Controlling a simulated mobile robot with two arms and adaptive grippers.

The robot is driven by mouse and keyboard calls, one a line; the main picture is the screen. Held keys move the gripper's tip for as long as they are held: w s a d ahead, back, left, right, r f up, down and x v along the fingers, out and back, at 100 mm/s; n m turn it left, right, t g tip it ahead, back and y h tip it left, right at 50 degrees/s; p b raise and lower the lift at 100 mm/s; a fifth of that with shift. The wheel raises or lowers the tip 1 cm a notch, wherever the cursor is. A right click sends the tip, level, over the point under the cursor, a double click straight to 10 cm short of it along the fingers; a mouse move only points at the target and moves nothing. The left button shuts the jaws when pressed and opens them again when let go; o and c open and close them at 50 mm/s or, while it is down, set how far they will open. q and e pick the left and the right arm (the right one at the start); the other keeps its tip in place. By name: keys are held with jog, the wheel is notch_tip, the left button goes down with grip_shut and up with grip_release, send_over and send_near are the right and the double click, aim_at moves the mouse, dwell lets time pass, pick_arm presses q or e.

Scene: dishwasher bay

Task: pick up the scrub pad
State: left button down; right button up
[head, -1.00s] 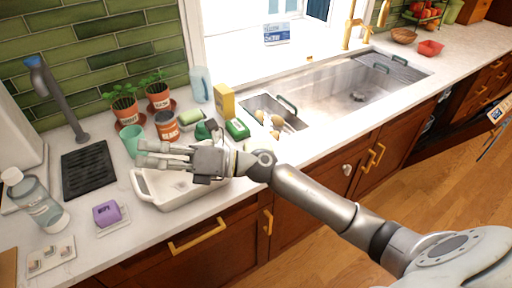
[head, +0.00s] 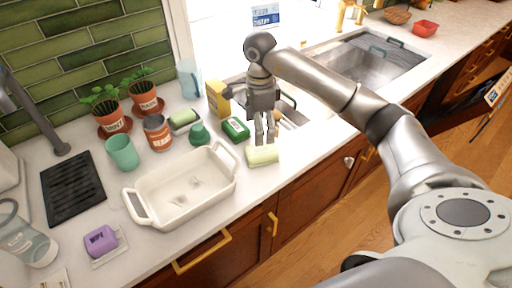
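A pale green block (head: 262,155), which looks like a scrub pad, is near the counter's front edge, right of the white baking dish. A similar green and pale pad (head: 183,121) lies behind the dish; I cannot tell which is the scrub pad. My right gripper (head: 266,138) points down with its fingers a little apart, their tips at the far edge of the front block. I see no clear grip on it, and contact cannot be told. My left gripper is not in view.
The white dish (head: 152,214) stands left of the block. A green box (head: 235,129), green scrubber (head: 199,135), yellow box (head: 218,98) and orange-labelled jar (head: 157,133) stand behind. The sink (head: 372,65) is at right. A purple sponge (head: 101,240) is at left.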

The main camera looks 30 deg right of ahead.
aim_at(262, 150)
jog(key=f, duration=0.2)
jog(key=s+f+p, duration=0.1)
jog(key=shift+s+f, duration=0.1)
jog(key=shift+f, duration=0.6)
notch_tip(262, 150, down, 4)
jog(key=shift+s+f+p, duration=0.1)
jog(key=shift+s+p, duration=0.05)
jog(key=shift+p, duration=1.05)
jog(key=shift+f, duration=0.25)
jog(key=c, duration=1.2)
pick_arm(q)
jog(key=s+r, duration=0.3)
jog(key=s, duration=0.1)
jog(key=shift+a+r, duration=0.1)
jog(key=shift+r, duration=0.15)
pick_arm(e)
jog(key=shift+o, duration=0.2)
